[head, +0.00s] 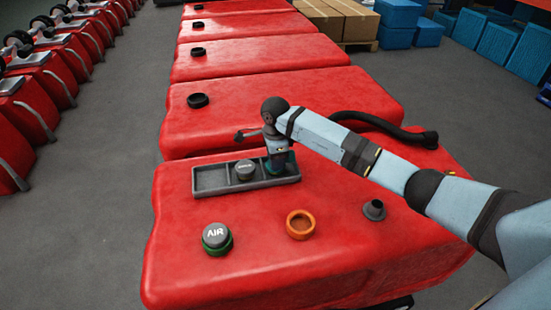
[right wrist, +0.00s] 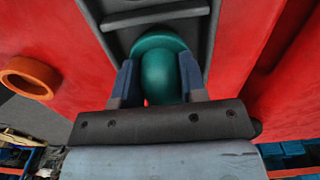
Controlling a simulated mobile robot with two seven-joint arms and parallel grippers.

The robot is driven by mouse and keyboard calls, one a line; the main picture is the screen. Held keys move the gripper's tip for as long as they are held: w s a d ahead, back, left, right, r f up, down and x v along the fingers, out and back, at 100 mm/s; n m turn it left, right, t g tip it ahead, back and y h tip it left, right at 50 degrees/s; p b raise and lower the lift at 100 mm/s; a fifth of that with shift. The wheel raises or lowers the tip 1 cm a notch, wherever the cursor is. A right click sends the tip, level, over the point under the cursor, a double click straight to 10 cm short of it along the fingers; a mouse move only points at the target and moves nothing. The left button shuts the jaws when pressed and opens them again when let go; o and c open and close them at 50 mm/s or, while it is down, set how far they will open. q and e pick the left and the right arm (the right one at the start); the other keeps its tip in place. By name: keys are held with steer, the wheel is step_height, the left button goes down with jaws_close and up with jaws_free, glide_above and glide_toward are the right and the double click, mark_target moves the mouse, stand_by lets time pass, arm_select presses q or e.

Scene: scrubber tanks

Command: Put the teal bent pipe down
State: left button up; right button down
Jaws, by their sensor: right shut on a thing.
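My right gripper (head: 277,162) is at the right-hand compartment of the dark grey tray (head: 208,180) on the nearest red tank (head: 345,255). It is shut on the teal bent pipe (right wrist: 160,75), whose round body and wider flange show between the two fingers in the right wrist view. The tray (right wrist: 207,22) surrounds the pipe there. In the head view the gripper mostly hides the pipe; only a bit of teal shows low at the compartment. I cannot tell whether the pipe touches the tray floor. My left gripper is not in view.
A grey cap (head: 244,169) sits in the tray's middle compartment; the left one is empty. On the tank top are a green-ringed AIR cap (head: 216,238), an orange ring (head: 300,224) and a grey fitting (head: 374,209). A black hose (head: 385,126) lies behind my arm.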

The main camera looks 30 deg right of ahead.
steer(key=shift+f, duration=0.15)
steer(key=c, duration=0.7)
jaws_free()
steer(key=shift+r, duration=0.6)
step_height(320, 180, up, 10)
steer(key=shift+r+p, duration=0.25)
steer(key=shift+p, duration=0.15)
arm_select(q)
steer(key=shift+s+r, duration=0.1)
arm_select(e)
steer(key=shift+r, duration=0.4)
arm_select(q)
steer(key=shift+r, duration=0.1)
